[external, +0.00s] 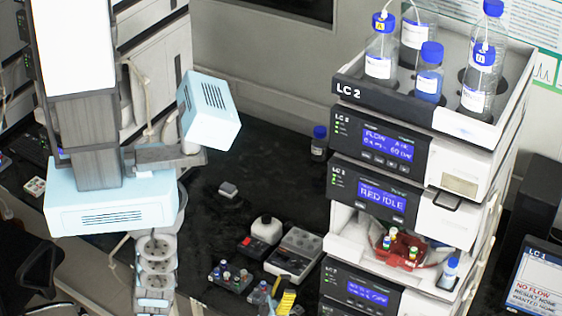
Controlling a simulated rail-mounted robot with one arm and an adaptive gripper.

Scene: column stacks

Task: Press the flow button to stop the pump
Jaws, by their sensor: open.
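The upper dark module of the instrument stack (425,150) has a lit blue display (388,143) whose text begins with "FLOW"; the smaller line under it is hard to read. A row of small buttons (379,158) sits just below this display. Their labels are too small to read, so I cannot tell which is the flow button. My arm's pale segments (155,267) hang at the lower left and run toward the bottom edge, well left of the stack. I cannot make out my gripper in this view.
A module below reads "RED IDLE" (382,195). Bottles stand in the top tray (347,88), marked "LC 2". A red vial rack (397,253) sits in a lower bay. Small devices (293,253) crowd the bench left of the stack. A monitor (535,285) shows "NO FLOW".

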